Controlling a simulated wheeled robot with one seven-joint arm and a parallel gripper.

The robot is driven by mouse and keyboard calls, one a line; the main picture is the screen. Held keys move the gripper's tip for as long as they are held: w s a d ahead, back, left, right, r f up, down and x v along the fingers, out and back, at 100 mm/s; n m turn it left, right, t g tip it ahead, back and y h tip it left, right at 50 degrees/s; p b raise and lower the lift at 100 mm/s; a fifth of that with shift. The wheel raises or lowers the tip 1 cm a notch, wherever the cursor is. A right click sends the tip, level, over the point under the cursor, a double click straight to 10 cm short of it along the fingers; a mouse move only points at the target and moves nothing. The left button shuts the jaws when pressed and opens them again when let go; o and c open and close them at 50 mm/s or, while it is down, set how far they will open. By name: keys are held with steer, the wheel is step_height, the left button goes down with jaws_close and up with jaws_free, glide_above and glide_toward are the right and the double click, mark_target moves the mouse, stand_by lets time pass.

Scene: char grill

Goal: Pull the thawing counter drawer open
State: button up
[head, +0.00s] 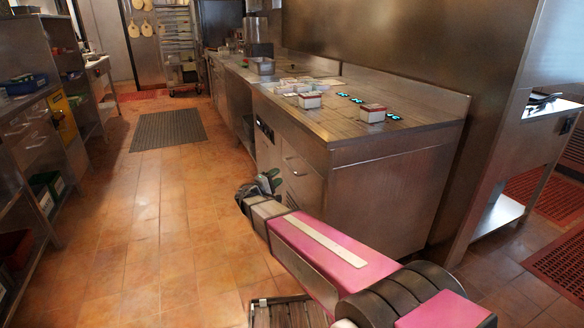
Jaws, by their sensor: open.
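The steel counter (385,190) stands right of centre, with drawer fronts on its left-facing side. The nearest drawer front (303,188) has a bar handle (292,158) near its top and looks closed. A dark control panel (265,130) sits farther along the same face. My gripper (267,182) is at the end of my outstretched pink arm, just in front of the drawer face and below the handle in the picture. It is open and small in view. I see nothing held in it. I cannot tell its exact gap to the drawer, and my arm hides the lower front.
White and red containers (309,100) and a metal pan (263,66) stand on the counter top. A dark floor mat (168,130) lies in the aisle. The tiled floor between is clear. A rack (177,50) stands far back.

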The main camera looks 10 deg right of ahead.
mark_target(290, 167)
steer(key=x, duration=0.8)
steer(key=shift+w+d+r, duration=0.1)
steer(key=shift+w+d, duration=0.15)
steer(key=shift+d, duration=0.05)
jaws_close()
